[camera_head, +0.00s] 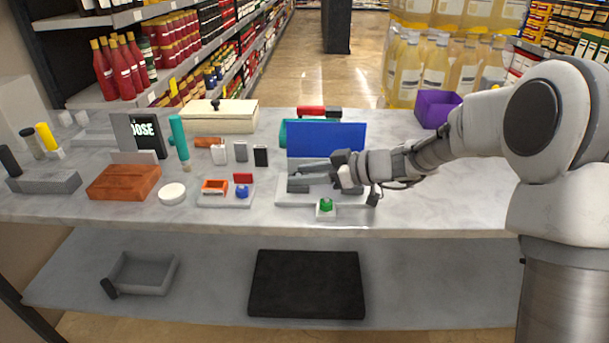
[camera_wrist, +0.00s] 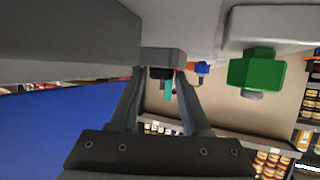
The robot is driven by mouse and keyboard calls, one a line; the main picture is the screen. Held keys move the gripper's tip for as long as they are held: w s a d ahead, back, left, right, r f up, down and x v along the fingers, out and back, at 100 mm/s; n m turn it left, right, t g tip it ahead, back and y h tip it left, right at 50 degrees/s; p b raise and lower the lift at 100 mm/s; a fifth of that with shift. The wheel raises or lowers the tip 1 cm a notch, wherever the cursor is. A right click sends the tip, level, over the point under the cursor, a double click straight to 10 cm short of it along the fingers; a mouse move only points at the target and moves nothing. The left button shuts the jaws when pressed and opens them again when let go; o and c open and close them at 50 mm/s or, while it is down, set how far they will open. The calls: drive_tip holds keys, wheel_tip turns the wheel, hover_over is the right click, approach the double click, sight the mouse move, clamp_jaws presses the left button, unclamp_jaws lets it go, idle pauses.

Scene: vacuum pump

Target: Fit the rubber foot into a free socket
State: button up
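My gripper (camera_head: 325,172) reaches in from the right, low over a pale grey plate (camera_head: 290,200) with grey pump-like parts. In the wrist view its two fingers (camera_wrist: 161,75) stand apart, their tips close to a small grey block (camera_wrist: 163,55). A small black piece (camera_wrist: 161,73), possibly the rubber foot, shows between the tips. I cannot tell whether the fingers grip it or it lies beyond them. A large grey bar (camera_wrist: 70,40) is beside the block. I cannot make out a free socket. A green part (camera_head: 326,204) in a pale holder is at the plate's front edge; it also shows in the wrist view (camera_wrist: 257,69).
A blue panel (camera_head: 327,139) stands upright close behind the plate. Left are a small tray (camera_head: 225,201) with orange, red and blue parts, a white disc (camera_head: 172,193), small upright blocks (camera_head: 240,151) and a brick-red block (camera_head: 124,183). The front right tabletop is clear.

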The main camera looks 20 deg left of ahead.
drive_tip(key=shift+o, duration=0.4)
drive_tip(key=shift+s+f, duration=0.1)
drive_tip(key=shift+a+r+p, duration=0.1)
drive_tip(key=shift+r+p, duration=0.2)
drive_tip(key=shift+p, duration=0.25)
drive_tip(key=v, duration=1.2)
drive_tip(key=shift+p, duration=0.4)
drive_tip(key=s+d+r+m+t+h, duration=0.1)
drive_tip(key=s+d+m+h, duration=0.5)
drive_tip(key=s, duration=0.6)
drive_tip(key=s+d+r+m+t+h, duration=0.2)
drive_tip(key=s+d+m+h, duration=0.5)
drive_tip(key=s+d+m, duration=0.3)
drive_tip(key=s+d, duration=0.3)
drive_tip(key=shift+s+d+r, duration=0.15)
drive_tip(key=shift+d+r, duration=0.15)
drive_tip(key=shift+r, duration=0.1)
